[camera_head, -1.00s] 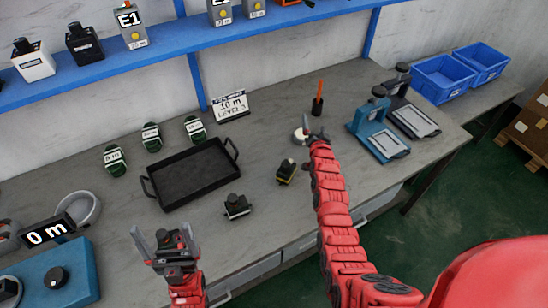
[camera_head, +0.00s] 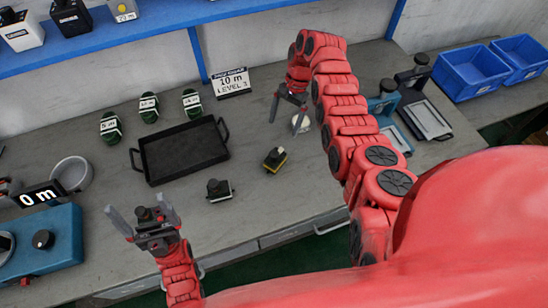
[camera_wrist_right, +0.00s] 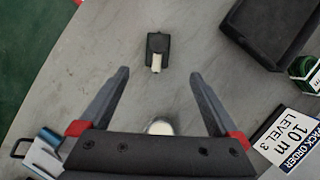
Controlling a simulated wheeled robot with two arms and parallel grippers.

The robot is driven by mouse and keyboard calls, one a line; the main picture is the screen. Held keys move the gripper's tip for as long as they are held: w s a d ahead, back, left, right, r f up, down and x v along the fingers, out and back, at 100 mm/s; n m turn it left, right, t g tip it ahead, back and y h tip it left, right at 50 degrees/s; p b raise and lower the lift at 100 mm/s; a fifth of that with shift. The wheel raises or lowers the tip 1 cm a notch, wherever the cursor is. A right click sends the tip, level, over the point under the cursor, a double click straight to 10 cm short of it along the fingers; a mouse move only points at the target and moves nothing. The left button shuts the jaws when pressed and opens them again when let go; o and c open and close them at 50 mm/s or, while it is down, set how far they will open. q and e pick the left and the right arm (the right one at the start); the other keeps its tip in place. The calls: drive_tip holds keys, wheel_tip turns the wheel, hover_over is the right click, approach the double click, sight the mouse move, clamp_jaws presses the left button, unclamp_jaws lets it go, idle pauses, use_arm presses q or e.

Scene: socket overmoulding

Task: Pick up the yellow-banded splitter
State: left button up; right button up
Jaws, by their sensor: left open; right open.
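The yellow-banded splitter (camera_head: 275,159) is a small black block with a yellow band along its lower edge, standing on the grey worktop to the right of the tray. In the right wrist view a dark block (camera_wrist_right: 157,48), apparently this splitter, sits ahead of the fingers; its band looks pale there. My right gripper (camera_head: 288,112) is open, pointing down above the worktop behind the splitter and apart from it. My left gripper (camera_head: 137,206) is open at the front left, away from the splitter.
A similar block with a whitish band (camera_head: 219,190) stands in front of the black tray (camera_head: 182,152). A white round piece (camera_head: 301,122) is close to my right gripper. An order card (camera_head: 231,83) stands behind the tray. Blue-based devices (camera_head: 395,133) stand to the right.

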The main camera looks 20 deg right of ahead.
sight(277, 152)
drive_tip(key=b+x, duration=0.2)
drive_tip(key=x, duration=0.7)
drive_tip(key=shift+f, duration=0.45)
drive_tip(key=p+x, duration=0.2)
drive_tip(key=x, duration=0.1)
drive_tip(key=shift+s+d+f, duration=0.1)
drive_tip(key=shift+s+f, duration=0.1)
drive_tip(key=shift+s, duration=0.1)
drive_tip(key=shift+p+x, duration=0.3)
drive_tip(key=shift+x, duration=0.5)
drive_tip(key=shift+w, duration=0.15)
drive_tip(key=c, duration=1.5)
drive_tip(key=shift+r, duration=0.15)
